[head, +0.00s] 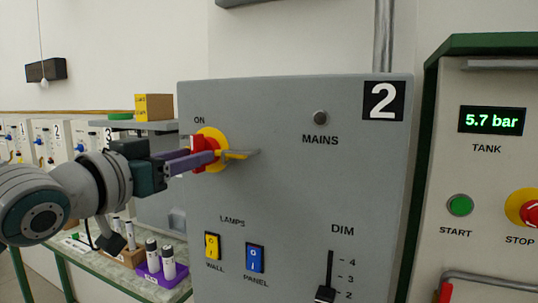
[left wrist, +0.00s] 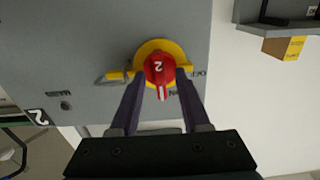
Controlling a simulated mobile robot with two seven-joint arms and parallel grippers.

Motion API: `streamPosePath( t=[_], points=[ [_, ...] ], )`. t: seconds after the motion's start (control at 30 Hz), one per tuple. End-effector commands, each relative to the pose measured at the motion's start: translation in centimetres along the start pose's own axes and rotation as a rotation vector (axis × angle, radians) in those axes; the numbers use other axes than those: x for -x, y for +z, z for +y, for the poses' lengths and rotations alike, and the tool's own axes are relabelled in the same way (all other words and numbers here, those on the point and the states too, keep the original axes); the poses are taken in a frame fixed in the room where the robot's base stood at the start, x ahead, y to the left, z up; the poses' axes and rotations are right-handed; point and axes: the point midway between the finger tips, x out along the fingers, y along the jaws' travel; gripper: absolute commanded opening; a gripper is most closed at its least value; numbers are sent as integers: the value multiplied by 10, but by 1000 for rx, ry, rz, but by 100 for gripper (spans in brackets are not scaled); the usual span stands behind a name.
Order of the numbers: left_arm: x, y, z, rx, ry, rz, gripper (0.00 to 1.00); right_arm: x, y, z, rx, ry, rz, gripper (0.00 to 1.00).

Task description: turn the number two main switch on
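The number two main switch has a red handle (left wrist: 158,68) on a yellow disc (left wrist: 145,48), on the grey panel marked 2 (head: 290,100). It also shows in the head view as a red handle (head: 197,146) on a yellow disc (head: 216,137), partly covered by my gripper. In the upside-down wrist view, the white mark on the handle points toward the ON lettering. My left gripper (left wrist: 161,76) has one finger on each side of the handle, seemingly touching it. A yellow tab (head: 237,154) sticks out beside the switch. The MAINS lamp (head: 320,118) looks dark grey. My right gripper is not in view.
Below are a yellow WALL switch (head: 212,246), a blue PANEL switch (head: 255,258) and a DIM slider (head: 325,294). A tank panel (head: 486,180) stands to the right. A bench (head: 160,290) at lower left bears rods in a purple holder (head: 161,273).

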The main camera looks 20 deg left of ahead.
Motion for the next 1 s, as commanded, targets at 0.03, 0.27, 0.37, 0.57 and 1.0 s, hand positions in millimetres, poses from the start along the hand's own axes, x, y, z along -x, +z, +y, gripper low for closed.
streamPosePath(
  t=[0.03, 0.27, 0.37, 0.57, 1.0],
  points=[
    [0, 0, 0, 1, 0, 1, 46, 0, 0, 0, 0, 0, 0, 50],
    [3, 0, 0, 2, 1, 1, 46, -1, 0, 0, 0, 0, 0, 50],
    [12, 2, 0, 2, 1, 1, 46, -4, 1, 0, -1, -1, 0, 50],
    [48, 4, 1, -1, 2, -1, 46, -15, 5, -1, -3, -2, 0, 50],
    [98, 1, 0, 0, 1, 0, 46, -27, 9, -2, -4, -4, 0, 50]
  ],
)
